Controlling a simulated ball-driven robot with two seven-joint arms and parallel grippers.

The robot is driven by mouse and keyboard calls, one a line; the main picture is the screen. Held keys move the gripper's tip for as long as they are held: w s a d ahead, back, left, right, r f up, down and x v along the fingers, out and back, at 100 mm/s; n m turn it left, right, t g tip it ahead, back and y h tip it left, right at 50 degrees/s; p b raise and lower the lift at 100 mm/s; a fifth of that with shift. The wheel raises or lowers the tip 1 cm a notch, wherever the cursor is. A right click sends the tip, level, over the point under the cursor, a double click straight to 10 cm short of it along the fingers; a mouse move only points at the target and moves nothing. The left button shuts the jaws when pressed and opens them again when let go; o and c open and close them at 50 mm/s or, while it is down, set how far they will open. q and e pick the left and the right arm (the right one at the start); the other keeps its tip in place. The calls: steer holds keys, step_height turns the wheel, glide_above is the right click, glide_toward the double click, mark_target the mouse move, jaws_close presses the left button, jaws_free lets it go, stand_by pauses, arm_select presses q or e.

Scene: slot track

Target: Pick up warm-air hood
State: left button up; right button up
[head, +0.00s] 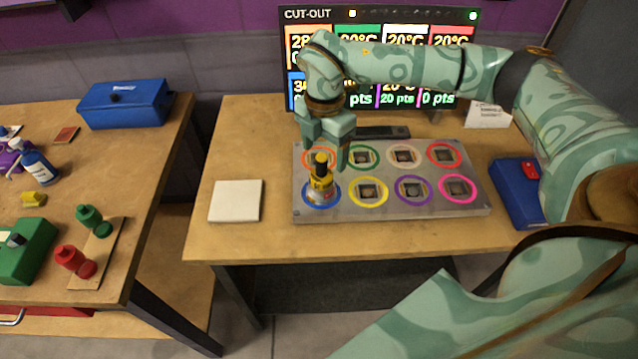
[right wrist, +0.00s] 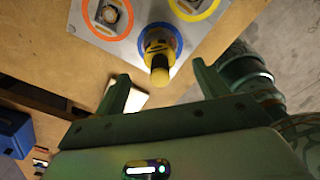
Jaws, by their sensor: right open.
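The likely warm-air hood (head: 321,188) is a yellow and grey piece with a black knob on top. It stands upright on the blue ring at the front left of the grey slot plate (head: 420,208). In the right wrist view the hood (right wrist: 157,50) shows between the finger lines, with its knob towards the camera. My right gripper (head: 326,150) is open and empty, just above and behind the hood, its fingers apart from it. In the right wrist view the two fingers of the gripper (right wrist: 162,90) are spread wide. My left gripper is not in view.
A white square pad (head: 236,201) lies left of the plate, and a blue case (head: 517,194) right of it. A screen (head: 384,20) stands behind. The left table holds a blue toolbox (head: 124,104), red (head: 74,260) and green (head: 92,220) knobbed pieces, and a bottle (head: 40,168).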

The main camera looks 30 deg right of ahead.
mark_target(321, 171)
step_height(321, 171, down, 2)
steer(key=shift+s+f, duration=0.1)
steer(key=shift+s, duration=0.05)
steer(key=f, duration=0.1)
steer(key=f+b, duration=0.1)
steer(key=f, duration=0.2)
steer(key=shift+a+f+b, duration=0.25)
steer(key=shift+f+b, duration=0.05)
steer(key=shift+b, duration=0.05)
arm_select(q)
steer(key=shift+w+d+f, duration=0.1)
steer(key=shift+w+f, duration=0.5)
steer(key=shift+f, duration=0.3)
arm_select(e)
steer(key=c, duration=1.4)
steer(key=shift+w+r, duration=0.1)
steer(key=shift+w, duration=0.1)
